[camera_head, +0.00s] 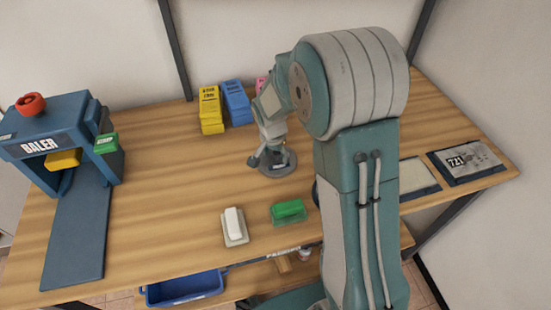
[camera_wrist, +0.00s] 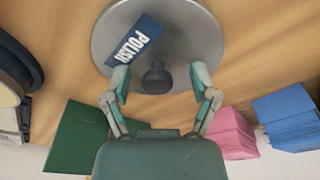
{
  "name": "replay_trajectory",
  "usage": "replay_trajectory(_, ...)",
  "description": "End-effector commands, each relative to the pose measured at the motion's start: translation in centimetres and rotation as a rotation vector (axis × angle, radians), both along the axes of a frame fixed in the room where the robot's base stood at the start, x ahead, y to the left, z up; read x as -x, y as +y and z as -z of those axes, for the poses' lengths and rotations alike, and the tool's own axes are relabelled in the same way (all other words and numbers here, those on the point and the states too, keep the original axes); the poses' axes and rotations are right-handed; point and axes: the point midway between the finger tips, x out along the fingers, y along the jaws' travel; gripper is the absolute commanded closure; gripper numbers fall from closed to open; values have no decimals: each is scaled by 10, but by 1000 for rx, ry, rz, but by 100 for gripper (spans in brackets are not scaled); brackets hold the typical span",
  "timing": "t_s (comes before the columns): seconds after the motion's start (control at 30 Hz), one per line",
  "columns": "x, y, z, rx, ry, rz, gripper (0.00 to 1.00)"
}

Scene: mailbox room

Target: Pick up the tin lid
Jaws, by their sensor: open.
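The tin lid is a round grey disc (camera_wrist: 195,32) with a dark knob (camera_wrist: 157,79) and a blue label reading POLISH. In the wrist view it fills the top middle. In the head view the grey disc (camera_head: 284,169) lies on the wooden table, partly hidden by my gripper (camera_head: 266,156). My gripper (camera_wrist: 160,75) is open over it, with one fingertip on each side of the knob. Gaps show between the fingertips and the knob; I cannot tell how high the tips are above the disc.
Yellow (camera_head: 210,110) and blue (camera_head: 237,102) stacks stand behind the lid, with a pink one (camera_head: 261,86) partly hidden. A blue baler (camera_head: 60,140) stands at the left. A white block on a tray and a green block (camera_head: 288,209) lie in front. My arm covers the right.

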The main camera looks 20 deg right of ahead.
Motion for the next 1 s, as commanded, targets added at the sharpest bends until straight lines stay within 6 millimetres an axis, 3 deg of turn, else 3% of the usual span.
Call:
replay_trajectory(0.07,0,0,0,0,0,1,24)
replay_trajectory(0.23,0,0,0,0,0,0,95)
replay_trajectory(0.27,0,0,0,0,0,0,100)
replay_trajectory(0.73,0,1,-4,0,3,0,100)
replay_trajectory(1.0,7,7,-43,0,-3,-2,100)
